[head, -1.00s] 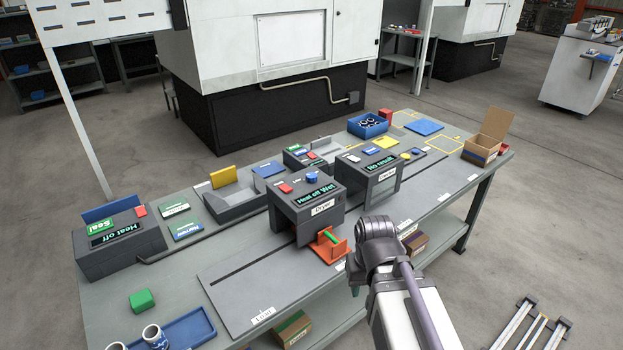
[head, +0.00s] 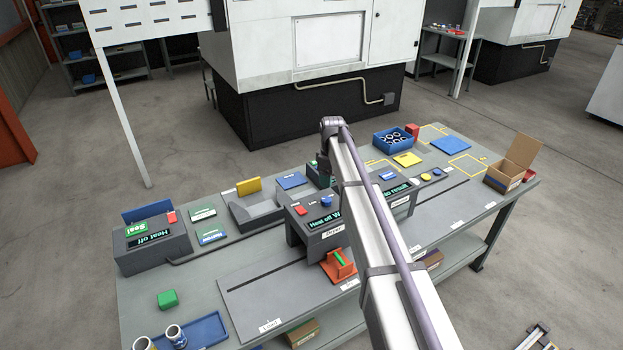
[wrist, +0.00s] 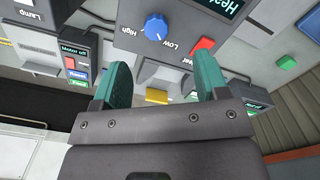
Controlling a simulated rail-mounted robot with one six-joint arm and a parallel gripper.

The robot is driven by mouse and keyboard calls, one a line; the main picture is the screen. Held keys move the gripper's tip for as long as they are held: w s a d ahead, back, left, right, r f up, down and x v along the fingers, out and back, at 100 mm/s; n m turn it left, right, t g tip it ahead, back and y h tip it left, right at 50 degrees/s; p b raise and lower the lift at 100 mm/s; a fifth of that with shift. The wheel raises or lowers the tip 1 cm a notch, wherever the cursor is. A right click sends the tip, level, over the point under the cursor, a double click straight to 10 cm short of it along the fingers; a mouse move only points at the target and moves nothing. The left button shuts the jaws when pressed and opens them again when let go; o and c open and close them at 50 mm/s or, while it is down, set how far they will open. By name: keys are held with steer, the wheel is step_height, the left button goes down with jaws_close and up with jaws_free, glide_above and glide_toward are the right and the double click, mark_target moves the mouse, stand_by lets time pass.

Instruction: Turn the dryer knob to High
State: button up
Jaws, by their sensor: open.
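The dryer (head: 332,232) is a dark grey box on the bench; its green display reads "Heat off W…", the rest covered by my arm. Its blue knob (head: 327,202) sits on top beside a red button (head: 301,211). In the wrist view the blue knob (wrist: 156,27) lies between the labels "High" and "Low"; I cannot tell which its pointer faces. My gripper (wrist: 162,80) is open and empty, its two teal fingers apart from the knob and below it in that picture. In the head view my arm's end hides the gripper.
A red button (wrist: 203,50) is close to the knob in the wrist view. An orange holder with a green piece (head: 339,264) stands at the dryer's front. Another station (head: 403,203) stands right of it, partly behind my arm. A blue bin (head: 395,140) is farther back.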

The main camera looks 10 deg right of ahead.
mark_target(326, 199)
steer(key=f+n+b, duration=0.1)
steer(key=f+b, duration=0.2)
steer(key=w+f+n+b, duration=0.1)
steer(key=f+n+b, duration=0.1)
steer(key=f+b, duration=0.2)
steer(key=a+f+n+b, duration=0.1)
steer(key=f+b, duration=0.3)
steer(key=shift+w+f+n, duration=0.2)
steer(key=shift+w+n, duration=0.15)
steer(key=shift+n, duration=0.05)
steer(key=shift+r, duration=0.1)
steer(key=c, duration=0.9)
